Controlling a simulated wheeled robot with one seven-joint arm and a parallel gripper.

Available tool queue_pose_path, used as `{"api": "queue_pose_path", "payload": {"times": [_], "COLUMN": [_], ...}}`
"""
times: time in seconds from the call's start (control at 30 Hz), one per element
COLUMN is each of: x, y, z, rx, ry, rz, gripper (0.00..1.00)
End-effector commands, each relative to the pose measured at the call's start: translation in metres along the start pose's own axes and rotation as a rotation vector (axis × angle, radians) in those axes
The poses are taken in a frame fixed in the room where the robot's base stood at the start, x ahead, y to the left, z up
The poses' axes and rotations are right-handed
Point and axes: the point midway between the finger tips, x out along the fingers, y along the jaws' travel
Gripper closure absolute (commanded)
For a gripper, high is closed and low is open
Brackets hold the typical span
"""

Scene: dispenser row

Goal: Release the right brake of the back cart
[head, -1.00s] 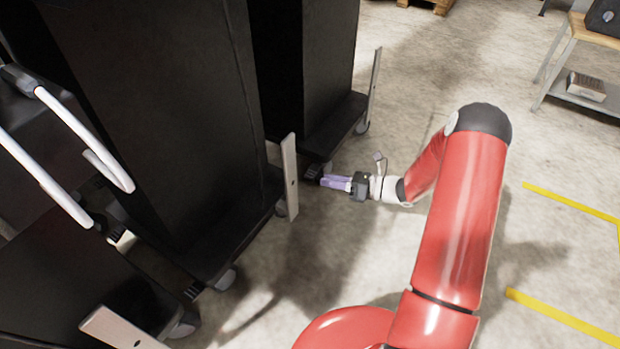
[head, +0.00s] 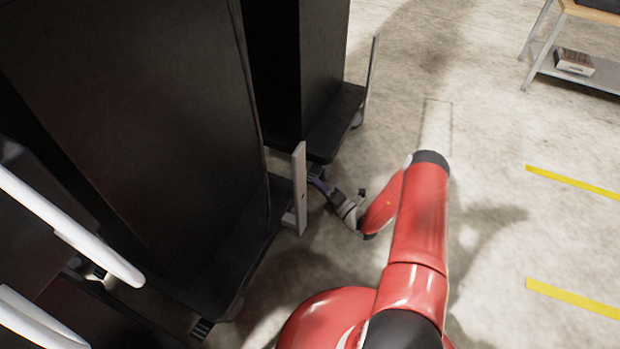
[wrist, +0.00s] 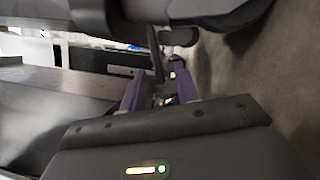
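The back cart (head: 322,70) is the tall black one at the top of the head view, with a dark base and a pale upright bar at its right end. A small dark ribbed pedal (head: 315,171), which looks like a brake, shows under its near corner. My gripper (head: 320,184) is low by that pedal, its purple fingers reaching under the cart edge. In the wrist view my gripper (wrist: 160,84) has its two purple fingers apart, with a thin dark bar beyond and between them. I cannot tell whether the fingers touch the pedal.
A nearer black cart (head: 140,130) fills the left, its pale upright bar (head: 299,188) close to my gripper. White handles (head: 70,225) show at far left. A shelf table (head: 575,62) stands at top right. The floor with yellow lines (head: 575,181) is open on the right.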

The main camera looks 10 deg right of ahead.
Motion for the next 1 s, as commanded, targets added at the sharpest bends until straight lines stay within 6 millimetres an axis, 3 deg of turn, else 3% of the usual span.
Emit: {"api": "queue_pose_path", "payload": {"times": [0.23,0.57,0.83,1.0], "x": [0.032,0.038,0.038,0.038], "y": [0.0,0.0,0.0,0.0], "z": [-0.001,0.0,0.0,0.0], "rx": [-0.001,0.0,0.0,0.0], "ry": [0.002,0.001,0.001,0.002], "rz": [0.001,0.0,0.001,0.0], "gripper": [0.69,0.69,1.0,1.0]}}
